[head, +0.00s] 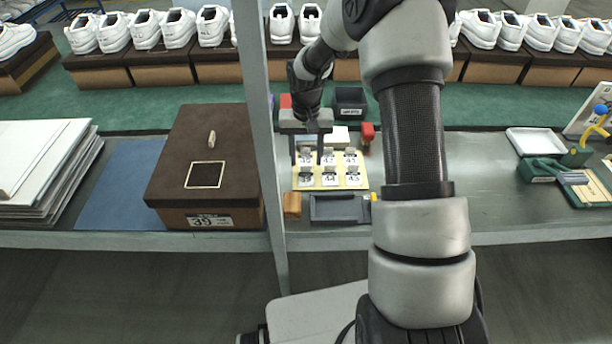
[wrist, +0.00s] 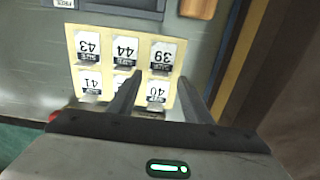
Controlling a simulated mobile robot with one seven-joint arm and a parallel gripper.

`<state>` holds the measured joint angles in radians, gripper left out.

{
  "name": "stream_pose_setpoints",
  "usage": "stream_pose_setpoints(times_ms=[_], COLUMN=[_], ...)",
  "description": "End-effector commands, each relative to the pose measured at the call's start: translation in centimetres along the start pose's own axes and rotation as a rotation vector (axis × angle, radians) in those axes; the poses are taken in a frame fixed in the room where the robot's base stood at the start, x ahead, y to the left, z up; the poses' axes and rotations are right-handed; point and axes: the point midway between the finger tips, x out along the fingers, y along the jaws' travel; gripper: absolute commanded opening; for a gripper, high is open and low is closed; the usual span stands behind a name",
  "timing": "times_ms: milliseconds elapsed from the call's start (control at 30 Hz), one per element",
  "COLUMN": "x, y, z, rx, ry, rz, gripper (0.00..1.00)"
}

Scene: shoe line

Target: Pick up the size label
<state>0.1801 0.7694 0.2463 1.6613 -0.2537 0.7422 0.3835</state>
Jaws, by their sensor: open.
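Several small white size labels stand in two rows on a yellow board (head: 338,184), which also shows in the wrist view (wrist: 105,37). In the wrist view one row reads 43 (wrist: 88,44), 44 (wrist: 125,48) and 39 (wrist: 162,52). The other row reads 41 (wrist: 91,82), one mostly hidden by a finger, and 40 (wrist: 156,91). My gripper (head: 306,157) is open above the board's left side in the head view. In the wrist view my gripper (wrist: 162,82) has its two fingers either side of label 40 in the picture; I cannot tell the height gap. Nothing is held.
A brown shoebox (head: 176,140) marked 39 stands left of a grey post (head: 262,120). A dark tray (head: 340,208) and a wooden block (head: 292,204) sit in front of the board. A red object (head: 367,131) and dark bin (head: 349,101) stand behind.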

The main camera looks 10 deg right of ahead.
Motion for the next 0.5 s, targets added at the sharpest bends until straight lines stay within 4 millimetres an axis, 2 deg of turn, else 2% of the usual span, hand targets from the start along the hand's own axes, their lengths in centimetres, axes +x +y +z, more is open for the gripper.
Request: stream_pose_setpoints(times_ms=[33,167,400,500], x=[1.1,2.6,2.8,2.8], y=[-0.1,-0.1,-0.1,-0.1], z=[0.1,0.0,0.0,0.0], rx=[0.000,0.000,0.000,0.000], ry=[-0.004,-0.002,0.000,0.000], rz=[0.000,0.000,0.000,0.000], gripper=[0.45,0.45,0.45,0.28])
